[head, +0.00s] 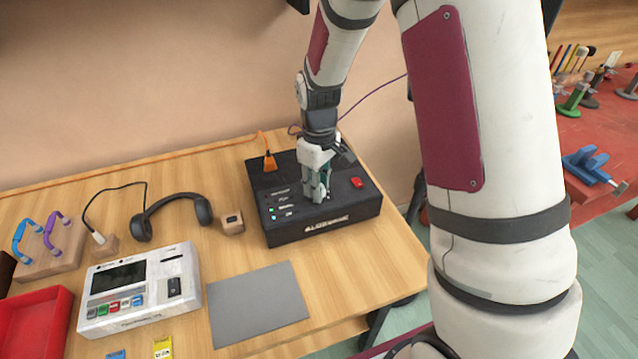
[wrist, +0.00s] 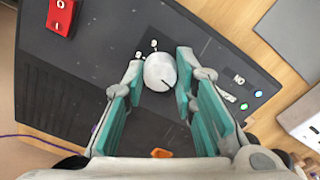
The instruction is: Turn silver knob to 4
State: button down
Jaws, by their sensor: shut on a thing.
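The silver knob (wrist: 160,72) sits on top of a black box (head: 330,222) on the wooden table. The wrist view shows a dark pointer line on the knob, toward its lower right edge. Small white marks lie beside it; I cannot read a 4. My gripper (wrist: 160,78) has its teal-padded fingers on either side of the knob and is shut on it. In the head view my gripper (head: 318,188) points down onto the box top and hides the knob.
A red switch (head: 357,183) and an orange plug (head: 270,162) are on the box. A grey mat (head: 259,303), a white device (head: 140,289), a small wooden block (head: 232,223) and headphones (head: 172,204) lie left of it.

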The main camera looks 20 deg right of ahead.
jog(key=m, duration=0.5)
jog(key=shift+m+p, duration=0.3)
jog(key=shift+p, duration=0.05)
jog(key=m+p, duration=0.1)
jog(key=m, duration=0.5)
jog(key=m+p, duration=0.2)
jog(key=m, duration=0.4)
jog(key=shift+m, duration=0.3)
jog(key=m+p, duration=0.1)
jog(key=m, duration=0.4)
jog(key=shift+m, duration=0.3)
jog(key=c, duration=1.3)
grip_release()
